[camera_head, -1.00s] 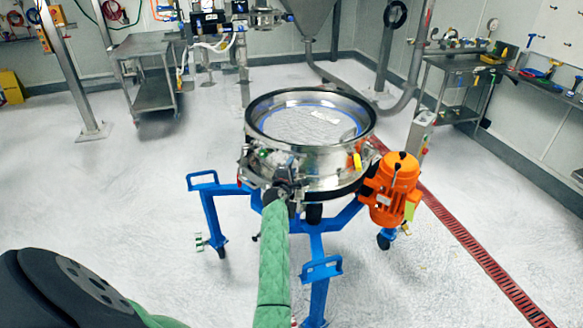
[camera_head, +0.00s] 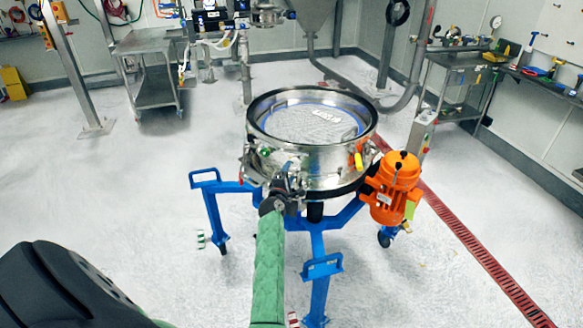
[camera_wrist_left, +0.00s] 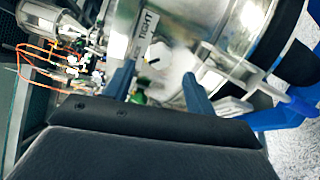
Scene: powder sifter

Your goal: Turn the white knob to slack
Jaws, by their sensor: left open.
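The white knob (camera_wrist_left: 160,55) shows in the left wrist view on the shiny metal side of the sifter, beside a white label reading TIGHT (camera_wrist_left: 147,35). My left gripper (camera_wrist_left: 158,70) is open, with its two blue-grey fingers spread on either side of the knob. I cannot tell whether either finger touches it. In the head view, my left gripper (camera_head: 287,178) is at the front of the round sifter (camera_head: 325,175). The knob is hidden or too small to tell there. My right gripper is not in view.
The sifter stands on a blue wheeled frame (camera_head: 318,270), with an orange motor (camera_head: 393,185) at its right. A small green part (camera_wrist_left: 137,97) lies close to the left finger in the wrist view. A steel cart (camera_head: 150,75) stands behind; the floor at left is open.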

